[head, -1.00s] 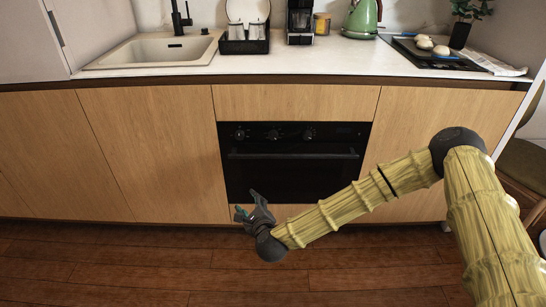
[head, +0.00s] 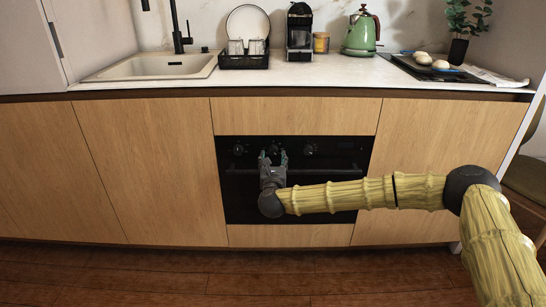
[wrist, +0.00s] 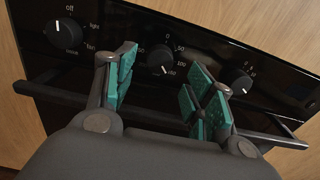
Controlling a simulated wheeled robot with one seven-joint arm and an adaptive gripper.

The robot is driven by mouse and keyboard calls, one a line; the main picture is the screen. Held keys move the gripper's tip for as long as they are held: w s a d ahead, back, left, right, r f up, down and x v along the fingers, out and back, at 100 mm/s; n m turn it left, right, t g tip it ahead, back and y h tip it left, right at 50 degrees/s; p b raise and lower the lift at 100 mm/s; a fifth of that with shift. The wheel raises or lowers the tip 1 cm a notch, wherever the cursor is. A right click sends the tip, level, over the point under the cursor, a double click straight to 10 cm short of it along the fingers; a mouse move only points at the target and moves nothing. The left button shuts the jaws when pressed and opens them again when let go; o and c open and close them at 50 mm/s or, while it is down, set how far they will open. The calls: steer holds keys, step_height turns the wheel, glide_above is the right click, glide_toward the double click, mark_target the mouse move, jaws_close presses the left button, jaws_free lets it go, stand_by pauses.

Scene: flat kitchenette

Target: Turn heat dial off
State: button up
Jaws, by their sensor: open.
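The black oven (head: 340,185) has three dark round dials in a row on its upper panel. In the wrist view, the middle dial (wrist: 159,57) has numbers around it, with 0 at the top and 50 beside it. Its white mark seems to point down and right, away from the 0. My gripper (head: 273,156) is in front of the oven, fingers up, around the middle dial's place in the head view. The wrist view shows its teal-padded fingers (wrist: 163,82) spread, with the middle dial beyond the gap between them. It holds nothing, and I see no contact with the dial.
The left dial (wrist: 65,33) is marked off and light. The right dial (wrist: 240,83) is partly hidden by a finger. The oven's bar handle (wrist: 45,91) runs below the dials, close under my fingers. The counter (head: 330,74) overhangs above.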

mark_target(273, 152)
steer(key=shift+w, duration=2.05)
steer(key=c, duration=1)
